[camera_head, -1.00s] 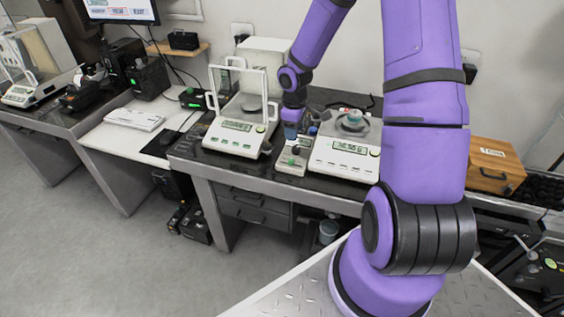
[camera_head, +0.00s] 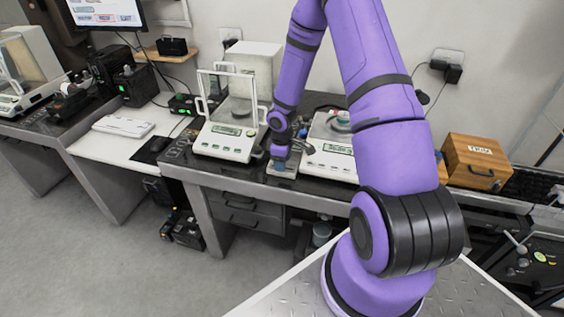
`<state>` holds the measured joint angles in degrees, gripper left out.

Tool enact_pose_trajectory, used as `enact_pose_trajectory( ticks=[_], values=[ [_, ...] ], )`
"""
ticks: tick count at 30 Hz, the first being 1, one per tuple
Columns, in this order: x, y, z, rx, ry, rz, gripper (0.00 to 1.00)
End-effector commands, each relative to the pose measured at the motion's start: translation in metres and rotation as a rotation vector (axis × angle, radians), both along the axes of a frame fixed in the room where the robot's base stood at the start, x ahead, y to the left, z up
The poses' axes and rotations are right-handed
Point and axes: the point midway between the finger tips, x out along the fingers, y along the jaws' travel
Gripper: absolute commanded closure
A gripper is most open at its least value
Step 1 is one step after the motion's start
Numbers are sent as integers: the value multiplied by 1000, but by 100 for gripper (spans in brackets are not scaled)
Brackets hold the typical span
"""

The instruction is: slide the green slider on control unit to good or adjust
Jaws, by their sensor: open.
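The control unit (camera_head: 283,170) is a small pale box on the dark tabletop between two balances. Its upper part is hidden by the end of my arm, and I cannot make out the green slider. My gripper (camera_head: 279,158) points down right over the control unit. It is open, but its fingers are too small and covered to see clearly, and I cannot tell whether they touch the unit.
A balance with a glass draft shield (camera_head: 226,143) stands close on the left. An open-pan balance (camera_head: 330,158) stands close on the right, partly behind my arm. A wooden box (camera_head: 477,162) is farther right. A white desk with a keyboard (camera_head: 123,126) lies left.

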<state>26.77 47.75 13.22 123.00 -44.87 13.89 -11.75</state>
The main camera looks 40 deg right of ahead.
Motion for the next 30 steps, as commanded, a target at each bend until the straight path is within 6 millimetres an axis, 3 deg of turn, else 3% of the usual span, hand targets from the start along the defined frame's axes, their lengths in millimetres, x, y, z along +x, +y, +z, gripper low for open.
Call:
enact_pose_trajectory(
  ticks=[10,16,22,30],
  values=[
    [0,0,-3,0,0,0,55],
    [0,0,-3,0,0,0,100],
    [-2,-2,-3,-1,1,-1,100],
    [-27,-21,-3,0,1,-2,100]
  ],
)
